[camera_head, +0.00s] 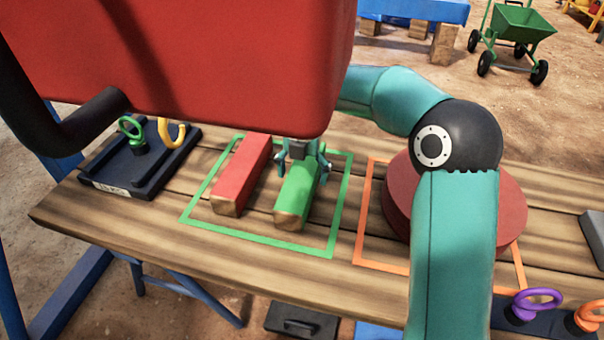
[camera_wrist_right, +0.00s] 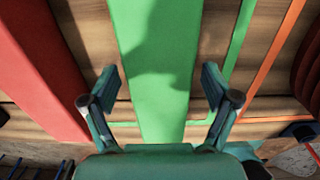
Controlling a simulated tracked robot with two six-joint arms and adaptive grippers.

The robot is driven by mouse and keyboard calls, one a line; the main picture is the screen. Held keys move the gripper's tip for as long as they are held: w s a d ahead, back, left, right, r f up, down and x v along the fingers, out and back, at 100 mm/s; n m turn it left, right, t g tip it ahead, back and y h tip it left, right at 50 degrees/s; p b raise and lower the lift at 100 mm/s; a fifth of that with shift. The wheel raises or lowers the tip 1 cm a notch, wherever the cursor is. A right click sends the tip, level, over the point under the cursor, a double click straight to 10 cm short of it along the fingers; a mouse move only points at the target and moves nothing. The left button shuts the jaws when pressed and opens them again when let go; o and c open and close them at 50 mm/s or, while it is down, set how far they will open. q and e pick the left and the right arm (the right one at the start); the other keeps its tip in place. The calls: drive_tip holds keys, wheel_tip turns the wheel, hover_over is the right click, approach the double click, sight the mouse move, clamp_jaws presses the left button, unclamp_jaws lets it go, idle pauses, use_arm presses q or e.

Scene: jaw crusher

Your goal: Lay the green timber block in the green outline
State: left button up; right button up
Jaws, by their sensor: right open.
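The green timber block (camera_head: 292,206) lies on the wooden bench inside the green outline (camera_head: 341,210), beside the red timber block (camera_head: 240,178), with a gap between them. Both blocks have bare wood ends. My right gripper (camera_head: 304,166) is over the green block with one finger on each side. In the right wrist view the fingers (camera_wrist_right: 158,88) are open and spread wider than the green block (camera_wrist_right: 160,45), with a small gap on each side. The top of the gripper is hidden in the head view. My left gripper is not in view.
A dark tray (camera_head: 110,183) with green and yellow rings stands at the left. An orange outline (camera_head: 364,215) with round red plates (camera_head: 510,205) is at the right, partly behind my right arm. Purple and orange rings sit at the lower right. A large red shape covers the upper left.

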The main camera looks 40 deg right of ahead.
sight(302, 172)
wheel_tip(302, 172, up, 12)
drive_tip(key=p, duration=0.5)
drive_tip(key=shift+f, duration=0.15)
